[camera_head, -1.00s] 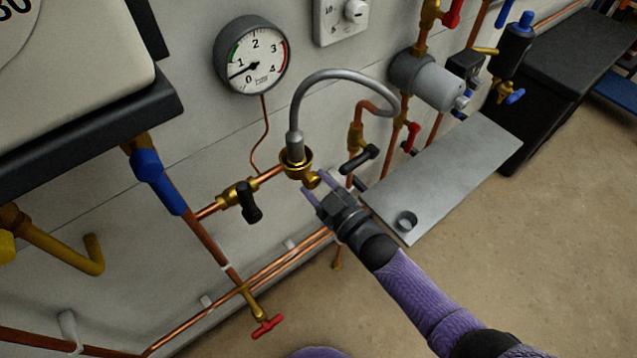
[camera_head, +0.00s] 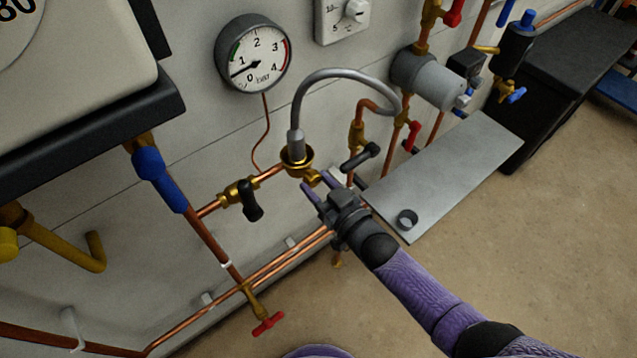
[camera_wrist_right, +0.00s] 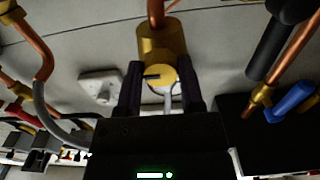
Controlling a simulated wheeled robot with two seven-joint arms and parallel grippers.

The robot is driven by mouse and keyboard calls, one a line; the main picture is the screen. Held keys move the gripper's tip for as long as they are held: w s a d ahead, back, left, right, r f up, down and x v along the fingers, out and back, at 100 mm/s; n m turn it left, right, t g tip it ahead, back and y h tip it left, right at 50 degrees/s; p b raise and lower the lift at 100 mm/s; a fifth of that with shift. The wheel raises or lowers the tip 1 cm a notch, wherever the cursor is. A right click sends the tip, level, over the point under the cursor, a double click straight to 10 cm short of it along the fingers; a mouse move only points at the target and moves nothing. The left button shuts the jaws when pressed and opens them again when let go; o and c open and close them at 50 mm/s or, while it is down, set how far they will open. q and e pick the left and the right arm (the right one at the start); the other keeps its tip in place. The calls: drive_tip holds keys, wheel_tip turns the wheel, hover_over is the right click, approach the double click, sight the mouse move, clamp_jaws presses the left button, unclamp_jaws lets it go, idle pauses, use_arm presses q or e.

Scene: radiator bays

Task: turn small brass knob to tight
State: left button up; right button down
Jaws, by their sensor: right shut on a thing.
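The small brass knob (camera_wrist_right: 162,78) shows in the right wrist view between my two dark fingers, with a dark slot or mark on its round face. It sits on a larger brass body (camera_wrist_right: 163,43). In the head view the knob (camera_head: 314,179) is just below the brass fitting (camera_head: 297,160) at the lower end of the grey braided hose. My right gripper (camera_head: 320,188) reaches it from the lower right and is shut on it, one finger on each side; it also shows in the wrist view (camera_wrist_right: 162,90). My left gripper is not in view.
A pressure gauge (camera_head: 253,55) hangs on the wall above, its needle near the low end. A black-handled valve (camera_head: 243,197) is left of the knob, another black handle (camera_head: 361,157) to the right. A grey shelf (camera_head: 445,178) stands right of my gripper.

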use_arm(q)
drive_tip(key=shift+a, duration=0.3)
use_arm(e)
drive_tip(key=shift+c, duration=1.2)
unclamp_jaws()
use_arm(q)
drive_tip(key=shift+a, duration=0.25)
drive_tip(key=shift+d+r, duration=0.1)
use_arm(e)
drive_tip(key=shift+s, duration=0.1)
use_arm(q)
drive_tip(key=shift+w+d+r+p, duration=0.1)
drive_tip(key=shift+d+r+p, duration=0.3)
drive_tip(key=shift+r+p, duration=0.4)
use_arm(e)
drive_tip(key=v, duration=1)
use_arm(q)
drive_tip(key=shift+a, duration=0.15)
